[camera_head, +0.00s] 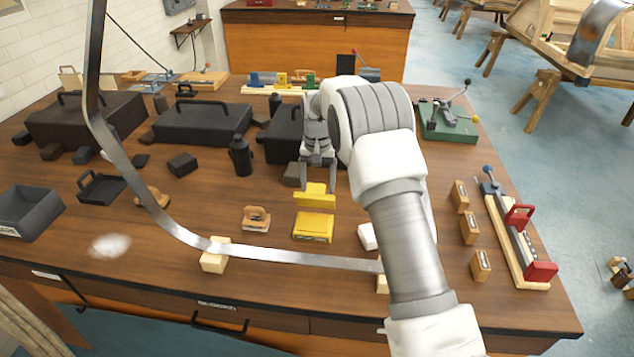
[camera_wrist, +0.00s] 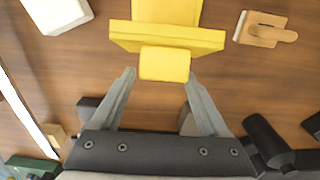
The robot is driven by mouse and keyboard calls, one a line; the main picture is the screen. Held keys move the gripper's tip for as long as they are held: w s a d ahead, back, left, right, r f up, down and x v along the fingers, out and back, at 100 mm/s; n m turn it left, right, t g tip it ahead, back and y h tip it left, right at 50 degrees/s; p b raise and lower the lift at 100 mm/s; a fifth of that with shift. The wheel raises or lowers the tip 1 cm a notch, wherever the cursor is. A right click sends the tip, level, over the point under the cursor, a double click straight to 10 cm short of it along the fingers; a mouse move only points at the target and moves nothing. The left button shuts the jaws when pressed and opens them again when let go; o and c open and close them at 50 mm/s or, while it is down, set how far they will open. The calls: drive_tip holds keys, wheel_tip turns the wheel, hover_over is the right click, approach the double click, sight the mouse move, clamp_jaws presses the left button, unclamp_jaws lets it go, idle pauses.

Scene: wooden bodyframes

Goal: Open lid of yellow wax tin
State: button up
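The yellow wax tin (camera_head: 313,228) sits on the wooden bench top, right of the bench's middle. Its yellow lid (camera_head: 315,201) stands raised at the tin's far edge, with a small tab (camera_head: 316,187) sticking up from it. In the wrist view the lid (camera_wrist: 167,38) shows edge on, with its tab (camera_wrist: 165,63) toward my fingers. My gripper (camera_head: 318,188) is open and empty. Its fingers (camera_wrist: 160,76) lie just short of the tab, one to each side. No grip on the tab shows. The tin's inside is hard to make out.
A bent metal strip (camera_head: 290,258) runs across the bench in front of the tin. A wooden block tool (camera_head: 256,218) stands left of the tin, a white block (camera_head: 367,237) right. A black bottle (camera_head: 241,156) and dark cases (camera_head: 203,123) stand behind.

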drive_tip(key=shift+o, duration=0.8)
drive_tip(key=shift+r, duration=0.1)
drive_tip(key=shift+a+r, duration=0.1)
wheel_tip(320, 180, up, 17)
drive_tip(key=shift+r, duration=0.15)
